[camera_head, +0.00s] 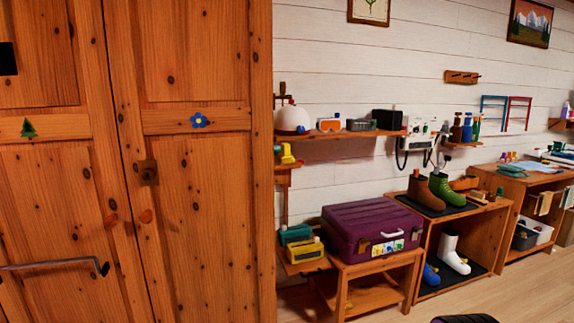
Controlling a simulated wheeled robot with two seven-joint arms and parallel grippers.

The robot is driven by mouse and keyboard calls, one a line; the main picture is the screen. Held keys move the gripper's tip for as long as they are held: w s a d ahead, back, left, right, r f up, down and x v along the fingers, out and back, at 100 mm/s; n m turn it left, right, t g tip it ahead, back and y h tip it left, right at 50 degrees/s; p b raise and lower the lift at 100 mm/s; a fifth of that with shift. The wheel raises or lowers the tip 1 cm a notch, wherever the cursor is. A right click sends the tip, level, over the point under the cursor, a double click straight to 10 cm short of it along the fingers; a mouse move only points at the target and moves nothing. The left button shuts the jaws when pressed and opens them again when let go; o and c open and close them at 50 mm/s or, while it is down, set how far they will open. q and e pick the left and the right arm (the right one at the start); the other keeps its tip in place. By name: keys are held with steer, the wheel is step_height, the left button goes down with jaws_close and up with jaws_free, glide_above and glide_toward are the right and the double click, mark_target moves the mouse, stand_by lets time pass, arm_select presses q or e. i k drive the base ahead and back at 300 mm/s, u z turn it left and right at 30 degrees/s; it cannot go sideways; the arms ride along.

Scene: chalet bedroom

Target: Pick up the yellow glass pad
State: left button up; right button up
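No thing in view is clearly the yellow glass pad. Neither of my grippers is in view.
A large wooden wardrobe (195,225) fills the left side. A purple suitcase (372,229) lies on a low wooden stand. A shoe cabinet (432,258) holds boots, and a desk (525,181) stands at right. Floor (535,292) is clear at lower right.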

mark_target(285, 157)
steer(key=u, duration=1.15)
steer(key=i, duration=0.8)
steer(key=z, duration=0.2)
